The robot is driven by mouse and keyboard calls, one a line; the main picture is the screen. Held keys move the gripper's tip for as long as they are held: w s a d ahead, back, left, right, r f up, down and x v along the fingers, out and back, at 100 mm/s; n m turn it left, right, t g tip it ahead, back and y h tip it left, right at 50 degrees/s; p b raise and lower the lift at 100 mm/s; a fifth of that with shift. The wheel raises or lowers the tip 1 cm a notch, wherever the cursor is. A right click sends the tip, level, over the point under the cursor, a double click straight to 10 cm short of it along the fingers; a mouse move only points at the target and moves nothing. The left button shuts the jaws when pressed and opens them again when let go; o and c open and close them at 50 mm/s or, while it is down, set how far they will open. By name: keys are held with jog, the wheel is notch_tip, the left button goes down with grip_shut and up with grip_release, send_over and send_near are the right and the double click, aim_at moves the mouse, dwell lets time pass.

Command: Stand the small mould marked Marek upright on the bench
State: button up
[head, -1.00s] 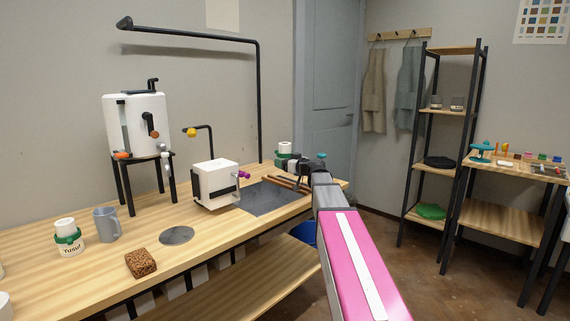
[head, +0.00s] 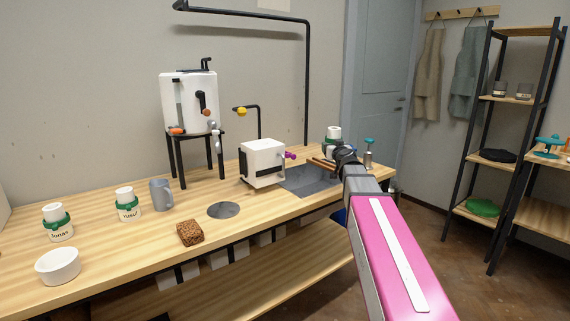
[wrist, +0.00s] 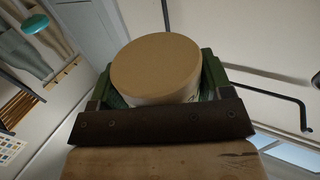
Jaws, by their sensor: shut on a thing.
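My gripper (head: 338,152) is at the far right of the bench (head: 95,265), beyond the sink, partly hidden by my arm. It is shut on a small white mould with a green band (head: 334,133), whose narrower white top points up. Its name is not visible, and I cannot tell whether its base touches the bench. In the wrist view my gripper (wrist: 156,88) has the mould's round tan end (wrist: 157,68) between its jaws. Two similar moulds stand upright at the left, marked Jonas (head: 58,223) and Yusuf (head: 128,204).
Near the gripper are brown rods (head: 320,164) over the grey sink (head: 308,182) and a teal-topped bottle (head: 369,155). A white box (head: 262,162), grey mug (head: 160,194), brown sponge (head: 190,233) and white bowl (head: 58,266) stand on the bench.

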aim_at(332, 137)
jog(key=shift+s+a+r+m+h, duration=0.1)
jog(key=shift+s+r+m+h, duration=0.1)
jog(key=shift+s+r+h, duration=0.25)
jog(key=shift+s+a+r+m+h, duration=0.1)
jog(key=shift+s+r+m+h, duration=0.1)
jog(key=shift+r, duration=0.3)
jog(key=shift+s+a+r+m+h, duration=0.2)
jog(key=shift+s+r, duration=0.25)
jog(key=shift+r, duration=0.3)
jog(key=shift+s+a+r+m+h, duration=0.1)
jog(key=shift+s+a+r+h, duration=0.3)
jog(key=shift+r, duration=0.3)
jog(key=shift+s, duration=0.15)
